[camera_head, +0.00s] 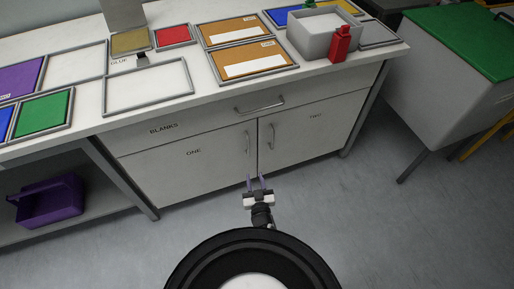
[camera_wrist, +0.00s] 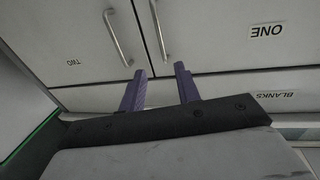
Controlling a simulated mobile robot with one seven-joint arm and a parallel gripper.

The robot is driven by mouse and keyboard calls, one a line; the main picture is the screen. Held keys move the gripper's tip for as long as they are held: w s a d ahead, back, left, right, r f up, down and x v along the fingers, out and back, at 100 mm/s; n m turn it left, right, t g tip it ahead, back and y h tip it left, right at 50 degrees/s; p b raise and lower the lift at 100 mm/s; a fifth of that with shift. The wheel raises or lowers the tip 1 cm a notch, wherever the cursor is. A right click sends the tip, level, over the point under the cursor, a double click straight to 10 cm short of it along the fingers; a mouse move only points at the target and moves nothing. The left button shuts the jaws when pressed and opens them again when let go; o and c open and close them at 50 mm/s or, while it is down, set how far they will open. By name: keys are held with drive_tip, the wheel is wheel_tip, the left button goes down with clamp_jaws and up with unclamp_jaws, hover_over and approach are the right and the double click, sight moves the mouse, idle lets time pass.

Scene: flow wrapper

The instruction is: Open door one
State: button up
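Door one (camera_head: 190,170) is the left cabinet door, labelled ONE, under the white bench. It looks shut. Its upright bar handle (camera_head: 246,143) is near its right edge. In the wrist view, which is upside down, door one (camera_wrist: 230,40) is on the right and its handle (camera_wrist: 158,28) is at upper centre. My gripper (camera_head: 257,180) is in front of the cabinet near the handles, empty. Its two purple fingers (camera_wrist: 160,88) are apart, below the handles in the wrist view and not around either one.
Door two (camera_head: 305,130), with its own handle (camera_head: 271,136), is beside door one and looks shut. The BLANKS drawer (camera_head: 210,117) is above both. A purple caddy (camera_head: 48,200) sits on the shelf at left. A grey bin with a green lid (camera_head: 465,40) stands at right. The floor in front is clear.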

sight(249, 147)
drive_tip(key=w+b, duration=0.2)
drive_tip(key=w, duration=0.2)
drive_tip(key=w+a+b, duration=0.1)
drive_tip(key=w+b, duration=0.1)
drive_tip(key=w, duration=0.2)
drive_tip(key=w+b, duration=0.3)
drive_tip(key=w, duration=0.1)
drive_tip(key=shift+w+a+f, duration=0.1)
drive_tip(key=shift+w+a, duration=0.2)
drive_tip(key=shift+w, duration=0.4)
clamp_jaws()
